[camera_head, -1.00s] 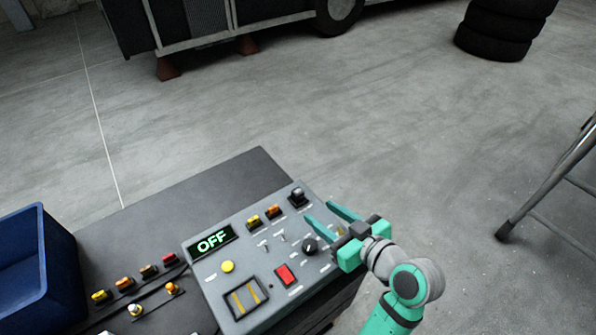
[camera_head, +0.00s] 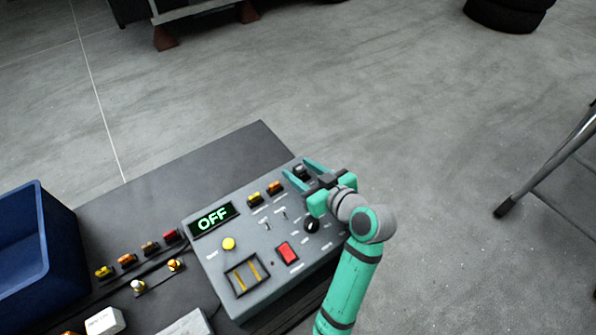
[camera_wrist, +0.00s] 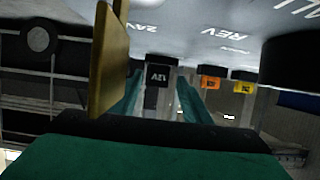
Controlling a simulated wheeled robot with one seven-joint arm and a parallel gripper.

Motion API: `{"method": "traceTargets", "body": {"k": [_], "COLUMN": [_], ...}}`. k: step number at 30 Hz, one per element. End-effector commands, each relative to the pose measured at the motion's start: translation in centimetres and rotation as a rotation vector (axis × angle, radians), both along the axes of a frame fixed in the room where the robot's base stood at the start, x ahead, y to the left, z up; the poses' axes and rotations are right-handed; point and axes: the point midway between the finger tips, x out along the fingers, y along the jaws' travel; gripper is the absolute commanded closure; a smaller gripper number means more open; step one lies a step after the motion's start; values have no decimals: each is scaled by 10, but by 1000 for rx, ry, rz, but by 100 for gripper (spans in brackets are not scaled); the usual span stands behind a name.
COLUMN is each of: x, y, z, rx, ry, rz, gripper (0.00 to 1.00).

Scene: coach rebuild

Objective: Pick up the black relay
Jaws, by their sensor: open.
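The black relay (camera_head: 302,173) sits at the far right corner of the grey control panel, in line with the yellow and orange relays. In the wrist view it is a black block (camera_wrist: 158,73) with an upside-down "12V" label, seen between my fingers. My gripper (camera_head: 301,172) is open, with its green fingers reaching to either side of the relay. The fingers (camera_wrist: 158,97) also show in the wrist view, with a gap between them. I cannot tell whether they touch the relay.
The panel (camera_head: 205,262) carries an orange relay (camera_head: 274,187), a yellow relay (camera_head: 254,198), small toggles, a black knob (camera_head: 312,226), a red switch (camera_head: 287,253) and an "OFF" display (camera_head: 213,218). A blue bin (camera_head: 40,240) stands left. A tan upright piece (camera_wrist: 109,60) is close in the wrist view.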

Motion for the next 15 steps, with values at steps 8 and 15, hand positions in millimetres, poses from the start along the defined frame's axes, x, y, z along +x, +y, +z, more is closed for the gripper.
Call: {"method": "traceTargets", "body": {"k": [8, 15], "x": [12, 12], "y": [7, 8], "z": [-5, -4], "rx": [-2, 0], "ry": [-1, -1], "rz": [-2, 0], "gripper": [56, 80]}}
